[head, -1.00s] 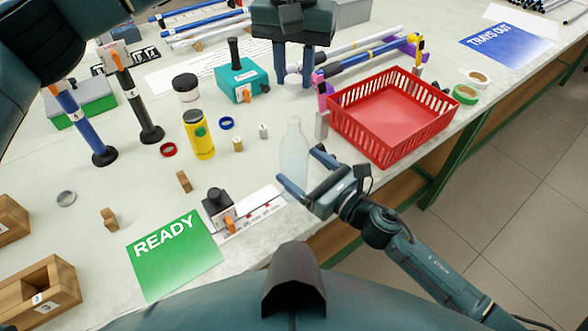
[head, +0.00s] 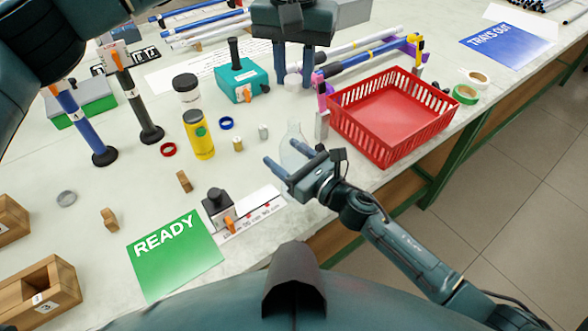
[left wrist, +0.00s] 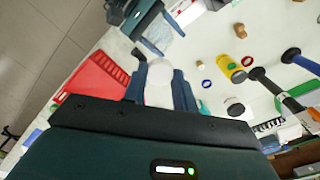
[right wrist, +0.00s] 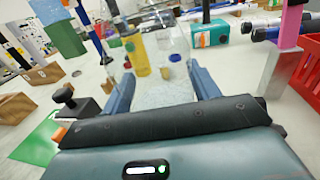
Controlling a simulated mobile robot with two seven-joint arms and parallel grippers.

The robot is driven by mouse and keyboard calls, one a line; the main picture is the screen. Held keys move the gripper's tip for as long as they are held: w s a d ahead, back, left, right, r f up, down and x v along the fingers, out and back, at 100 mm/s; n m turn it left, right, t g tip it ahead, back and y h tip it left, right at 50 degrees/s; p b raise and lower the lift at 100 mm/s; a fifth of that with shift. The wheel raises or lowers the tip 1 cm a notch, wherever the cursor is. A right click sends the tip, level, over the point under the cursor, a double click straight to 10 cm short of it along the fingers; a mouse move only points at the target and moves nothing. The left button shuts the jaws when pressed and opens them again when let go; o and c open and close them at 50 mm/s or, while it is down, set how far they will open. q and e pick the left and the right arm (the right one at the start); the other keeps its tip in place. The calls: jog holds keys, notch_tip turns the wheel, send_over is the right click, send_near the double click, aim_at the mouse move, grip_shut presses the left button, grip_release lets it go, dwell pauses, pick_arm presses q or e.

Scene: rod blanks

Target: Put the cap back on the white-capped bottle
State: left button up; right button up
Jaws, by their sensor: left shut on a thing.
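The clear bottle (head: 294,136) stands upright and uncapped on the bench, left of the red basket; it also shows in the right wrist view (right wrist: 166,82). My right gripper (head: 297,160) is open, with its fingers on either side of the bottle's lower body; its fingers also show apart in the right wrist view (right wrist: 164,88). My left gripper (head: 306,84) is shut on the white cap (head: 293,81), above and behind the bottle. In the left wrist view the cap (left wrist: 158,84) sits between the fingers (left wrist: 159,78).
A red basket (head: 392,150) stands close right of the bottle. A pink-topped post (head: 321,108) is nearer still. A yellow bottle (head: 198,135), small parts and a black-knobbed fixture (head: 217,208) lie left. The bench's front edge is close to my right arm.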

jog(key=c, duration=1)
pick_arm(q)
send_over(295, 119)
jog(key=shift+a+f, duration=0.1)
jog(key=shift+f, duration=2.4)
jog(key=shift+f, duration=0.9)
jog(key=shift+f, duration=0.55)
pick_arm(e)
grip_shut()
pick_arm(q)
jog(key=m, duration=0.6)
jog(key=shift+m, duration=0.3)
